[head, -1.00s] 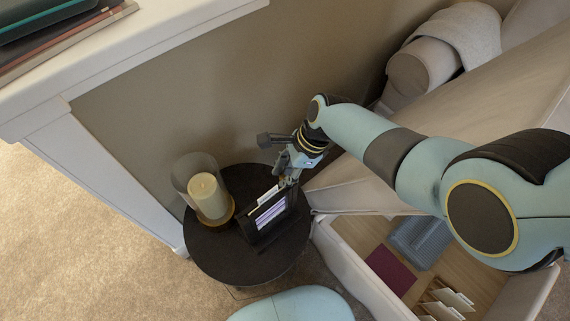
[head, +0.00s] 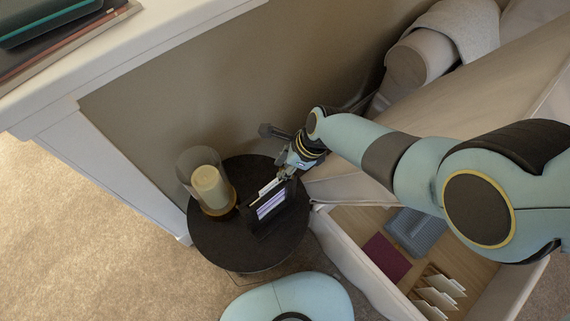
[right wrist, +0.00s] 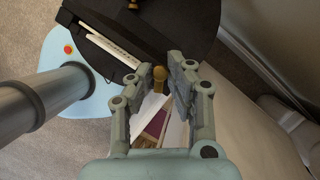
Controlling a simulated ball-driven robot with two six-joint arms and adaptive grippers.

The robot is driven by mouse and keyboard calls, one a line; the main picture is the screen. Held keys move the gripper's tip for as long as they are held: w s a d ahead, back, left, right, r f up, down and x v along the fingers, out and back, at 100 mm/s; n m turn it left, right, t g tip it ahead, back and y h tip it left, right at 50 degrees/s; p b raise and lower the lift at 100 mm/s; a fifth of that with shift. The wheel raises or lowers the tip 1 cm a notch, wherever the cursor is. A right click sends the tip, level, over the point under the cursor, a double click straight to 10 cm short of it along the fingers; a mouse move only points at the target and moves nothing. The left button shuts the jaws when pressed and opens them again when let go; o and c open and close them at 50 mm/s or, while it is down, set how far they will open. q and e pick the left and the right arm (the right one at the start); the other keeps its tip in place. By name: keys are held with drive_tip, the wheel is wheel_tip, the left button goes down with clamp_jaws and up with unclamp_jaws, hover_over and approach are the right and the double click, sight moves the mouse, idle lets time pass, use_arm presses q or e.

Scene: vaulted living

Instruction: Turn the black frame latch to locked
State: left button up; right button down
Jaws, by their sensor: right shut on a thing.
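The black frame (head: 277,222) stands upright on a round dark side table (head: 215,255), with pale and purple-striped cards showing in it. My right gripper (head: 287,172) reaches down to the frame's upper right corner. In the right wrist view, a brass-coloured latch knob (right wrist: 160,73) lies between the fingers of my right gripper (right wrist: 157,80), which is shut on it. The fingers partly hide the latch, and its locked or unlocked position cannot be read. My left gripper is not in view.
A candle (head: 209,188) in a glass holder stands on the table, left of the frame. An open drawer (head: 345,245) with a dark red item, a grey tray and card dividers lies at right. A white cabinet (head: 110,165) is at left.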

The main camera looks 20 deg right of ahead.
drive_tip(key=c, duration=1.2)
unclamp_jaws()
drive_tip(key=shift+c, duration=0.2)
drive_tip(key=shift+f, duration=0.1)
